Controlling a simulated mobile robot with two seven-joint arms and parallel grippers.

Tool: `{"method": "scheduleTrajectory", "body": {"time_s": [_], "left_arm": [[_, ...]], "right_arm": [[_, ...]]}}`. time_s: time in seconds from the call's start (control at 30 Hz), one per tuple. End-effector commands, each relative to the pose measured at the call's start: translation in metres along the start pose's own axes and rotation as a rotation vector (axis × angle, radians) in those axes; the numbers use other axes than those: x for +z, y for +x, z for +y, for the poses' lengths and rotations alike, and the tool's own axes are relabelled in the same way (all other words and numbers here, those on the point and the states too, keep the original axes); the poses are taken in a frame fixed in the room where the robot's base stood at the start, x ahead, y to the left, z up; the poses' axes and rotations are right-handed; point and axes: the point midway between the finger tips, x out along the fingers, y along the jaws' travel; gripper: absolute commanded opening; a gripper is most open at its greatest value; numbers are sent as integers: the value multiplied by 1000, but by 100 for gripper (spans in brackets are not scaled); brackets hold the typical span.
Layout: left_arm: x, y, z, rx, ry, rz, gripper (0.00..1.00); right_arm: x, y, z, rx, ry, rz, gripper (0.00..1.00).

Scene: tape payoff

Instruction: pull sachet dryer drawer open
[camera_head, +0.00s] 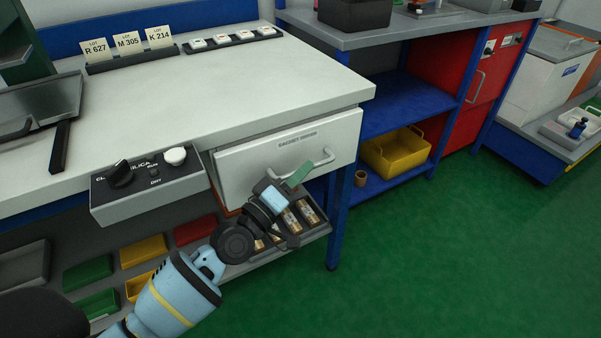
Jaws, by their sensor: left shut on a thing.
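The sachet dryer drawer (255,165) has a white front with a printed label, under the right part of the white worktop. Its light bar handle (322,158) sticks out from the front. My left gripper (298,173) reaches up from below and is shut on the handle at its left part, which the fingers partly hide. My right gripper is not in view.
A control box (150,183) with knobs hangs left of the drawer. A rack of small cylinders (305,213) lies below my gripper. Coloured bins (143,250) sit lower left. A blue table leg (338,220) stands right of the drawer. The green floor at right is clear.

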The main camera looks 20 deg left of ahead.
Motion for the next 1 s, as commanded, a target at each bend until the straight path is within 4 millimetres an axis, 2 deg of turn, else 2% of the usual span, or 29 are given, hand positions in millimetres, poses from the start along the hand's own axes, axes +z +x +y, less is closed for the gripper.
{"method": "scheduleTrajectory", "body": {"time_s": [0.23, 0.37, 0.7, 1.0], "left_arm": [[2, -1, 2, 0, 0, 0, 0], [14, -6, 12, 0, -3, 0, 0], [77, -31, 59, -1, -4, -1, 0], [124, -50, 89, 0, -2, -1, 0]], "right_arm": [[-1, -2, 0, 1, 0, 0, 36], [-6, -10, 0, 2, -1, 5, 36], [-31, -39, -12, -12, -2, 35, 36], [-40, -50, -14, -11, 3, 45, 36]]}}
